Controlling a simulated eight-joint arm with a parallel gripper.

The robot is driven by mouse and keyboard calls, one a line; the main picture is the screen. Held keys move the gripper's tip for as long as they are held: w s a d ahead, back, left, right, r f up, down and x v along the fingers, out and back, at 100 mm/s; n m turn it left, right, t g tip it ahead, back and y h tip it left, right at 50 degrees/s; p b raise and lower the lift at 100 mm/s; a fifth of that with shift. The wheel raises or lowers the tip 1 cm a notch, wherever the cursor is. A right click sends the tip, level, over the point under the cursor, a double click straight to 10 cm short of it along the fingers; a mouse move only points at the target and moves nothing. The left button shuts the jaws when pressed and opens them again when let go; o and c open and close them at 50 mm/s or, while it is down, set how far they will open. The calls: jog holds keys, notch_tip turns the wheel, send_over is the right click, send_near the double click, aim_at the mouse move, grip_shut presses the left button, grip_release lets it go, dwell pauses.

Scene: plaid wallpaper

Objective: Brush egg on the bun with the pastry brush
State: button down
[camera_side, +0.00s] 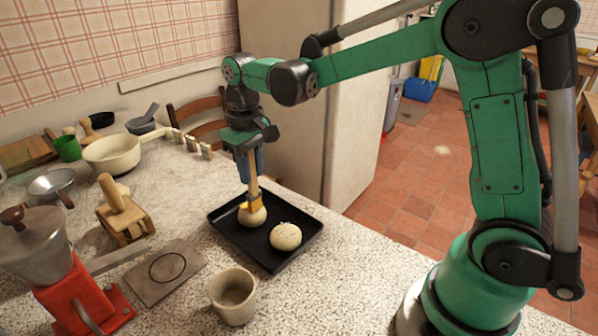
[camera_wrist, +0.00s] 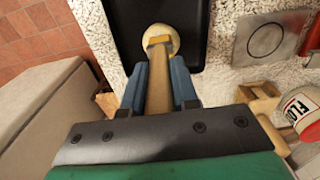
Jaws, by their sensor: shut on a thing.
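My gripper (camera_side: 250,165) is shut on the wooden handle of the pastry brush (camera_side: 253,189), which points down. The brush also shows between the blue fingers in the wrist view (camera_wrist: 158,85). Its yellowish head is at the top of a pale round bun (camera_side: 252,217) and appears to touch it. This bun also shows behind the brush head in the wrist view (camera_wrist: 160,33). A second speckled bun (camera_side: 286,237) sits to the right on the same black tray (camera_side: 240,248). A beige cup (camera_side: 233,297) stands in front of the tray; its contents cannot be made out.
A square plate with a ring (camera_side: 167,268) and a red grinder (camera_side: 75,290) lie left of the tray. A wooden press (camera_side: 124,212), a strainer (camera_side: 52,184) and a cream saucepan (camera_side: 112,152) stand further back. Bare counter surrounds the tray's front right.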

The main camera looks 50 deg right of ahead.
jog(key=shift+w, duration=0.1)
jog(key=shift+r, duration=3.5)
